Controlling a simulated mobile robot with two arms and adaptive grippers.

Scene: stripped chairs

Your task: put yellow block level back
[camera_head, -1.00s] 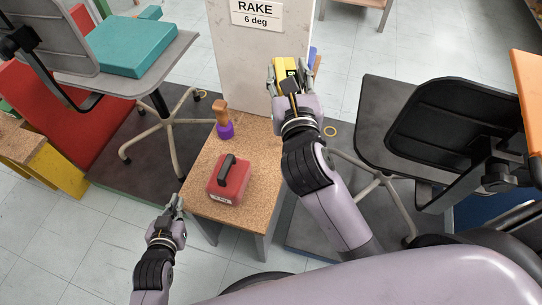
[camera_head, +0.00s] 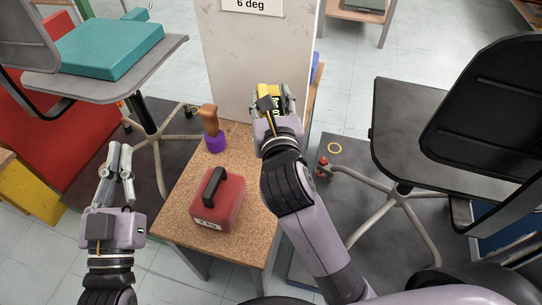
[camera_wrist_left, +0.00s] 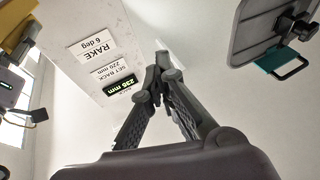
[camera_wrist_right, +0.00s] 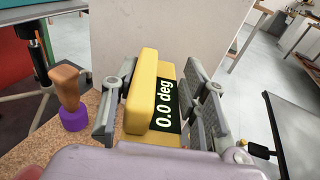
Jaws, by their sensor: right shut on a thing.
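The yellow block level (camera_head: 268,90) is between the fingers of my right gripper (camera_head: 275,100), in front of the white panel. My left gripper (camera_head: 119,160) is raised to the left of the table. Its fingertips come together with nothing between them, also in the left wrist view (camera_wrist_left: 160,65).
A red weight (camera_head: 230,205) with a black handle and a purple stamp-like tool (camera_head: 214,140) with a wooden handle stand on the table. The white panel (camera_head: 230,65) rises behind. A chair with a teal cushion (camera_head: 110,48) is left; a grey chair (camera_head: 400,140) is right.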

